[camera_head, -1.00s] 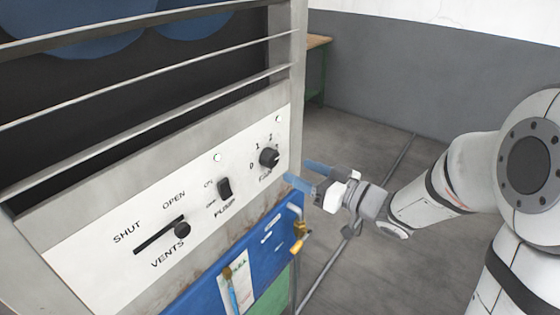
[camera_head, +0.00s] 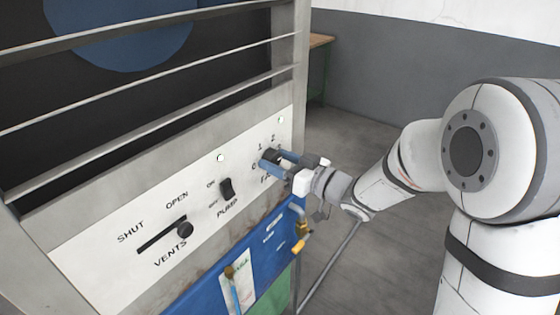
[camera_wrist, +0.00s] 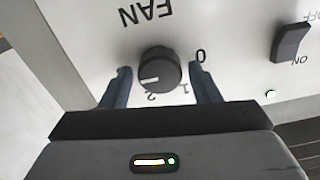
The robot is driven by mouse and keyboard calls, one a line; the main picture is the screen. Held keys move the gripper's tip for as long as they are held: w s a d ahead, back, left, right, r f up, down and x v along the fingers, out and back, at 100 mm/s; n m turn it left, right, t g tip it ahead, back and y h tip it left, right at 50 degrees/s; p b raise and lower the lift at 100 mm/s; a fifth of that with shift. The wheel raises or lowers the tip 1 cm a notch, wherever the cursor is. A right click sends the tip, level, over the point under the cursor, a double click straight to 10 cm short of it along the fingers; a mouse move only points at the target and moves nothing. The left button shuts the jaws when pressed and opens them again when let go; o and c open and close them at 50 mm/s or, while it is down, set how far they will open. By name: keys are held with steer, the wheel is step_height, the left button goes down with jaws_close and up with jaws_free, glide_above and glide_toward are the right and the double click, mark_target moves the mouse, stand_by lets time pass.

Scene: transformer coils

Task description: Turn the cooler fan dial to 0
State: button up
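The cooler fan dial (camera_wrist: 160,68) is a round black knob with a white mark on the lower left of its face. In the upside-down wrist view, 0 is right of it, 1 lower right and 2 below. The mark lies away from 0, nearer the 2 side. My gripper (camera_wrist: 160,76) is open, its blue fingers either side of the dial with a visible gap to each. In the head view my gripper (camera_head: 276,162) is at the panel, and its fingers partly hide the dial (camera_head: 269,155).
The pump switch (camera_head: 226,189) and the vents slider (camera_head: 185,230) are left of the dial on the white panel. A blue box (camera_head: 258,243) with a brass fitting (camera_head: 303,229) hangs below. Open floor lies to the right.

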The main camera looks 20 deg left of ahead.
steer(key=c, duration=0.8)
steer(key=shift+o, duration=0.2)
